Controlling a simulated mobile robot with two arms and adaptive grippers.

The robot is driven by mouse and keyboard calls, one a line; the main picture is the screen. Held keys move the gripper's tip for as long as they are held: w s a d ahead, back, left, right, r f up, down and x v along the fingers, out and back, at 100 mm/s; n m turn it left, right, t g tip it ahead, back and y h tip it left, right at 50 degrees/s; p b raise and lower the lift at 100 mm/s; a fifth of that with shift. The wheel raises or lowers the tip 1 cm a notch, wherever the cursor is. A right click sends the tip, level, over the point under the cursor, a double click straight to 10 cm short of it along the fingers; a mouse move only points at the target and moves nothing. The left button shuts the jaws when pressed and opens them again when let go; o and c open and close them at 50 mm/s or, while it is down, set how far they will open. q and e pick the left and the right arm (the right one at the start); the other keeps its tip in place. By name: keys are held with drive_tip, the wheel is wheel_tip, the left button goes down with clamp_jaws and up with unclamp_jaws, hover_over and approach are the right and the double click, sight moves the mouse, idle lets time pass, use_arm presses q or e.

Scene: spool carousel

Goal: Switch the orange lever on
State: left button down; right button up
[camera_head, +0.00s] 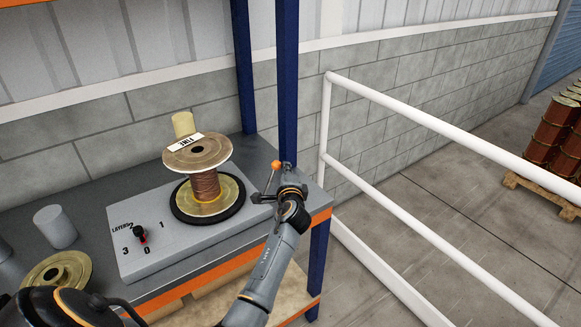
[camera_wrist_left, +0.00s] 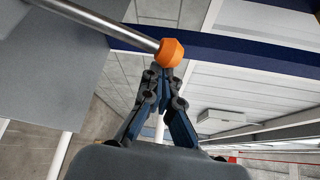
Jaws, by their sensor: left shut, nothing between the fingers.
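The orange lever has a round orange knob (camera_head: 276,165) on a thin metal rod, at the right end of the grey machine. In the head view the rod stands up and leans slightly right. In the left wrist view the rod comes in from the upper left and ends in the knob (camera_wrist_left: 170,52). My left gripper (camera_head: 287,168) is beside the knob, on its right. Its fingers (camera_wrist_left: 163,73) are shut and empty, with the tips right at the knob; I cannot tell whether they touch it. My right gripper is not in view.
A spool of copper wire (camera_head: 206,186) stands on the grey machine (camera_head: 180,235), which has a small red-and-black knob (camera_head: 141,235). A yellowish spool (camera_head: 62,273) and a grey cylinder (camera_head: 55,226) sit left. Blue posts (camera_head: 288,80) rise behind the lever. A white railing (camera_head: 400,118) is right.

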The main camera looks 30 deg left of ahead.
use_arm(q)
drive_tip(key=shift+w+f, duration=0.1)
drive_tip(key=s+a+r+n+t+y+b, duration=0.2)
drive_tip(key=s+n+b, duration=0.5)
drive_tip(key=b, duration=0.7)
drive_tip(key=shift+s+a+t+y, duration=0.4)
drive_tip(key=shift+s+a+y, duration=0.1)
drive_tip(key=shift+s+a, duration=0.15)
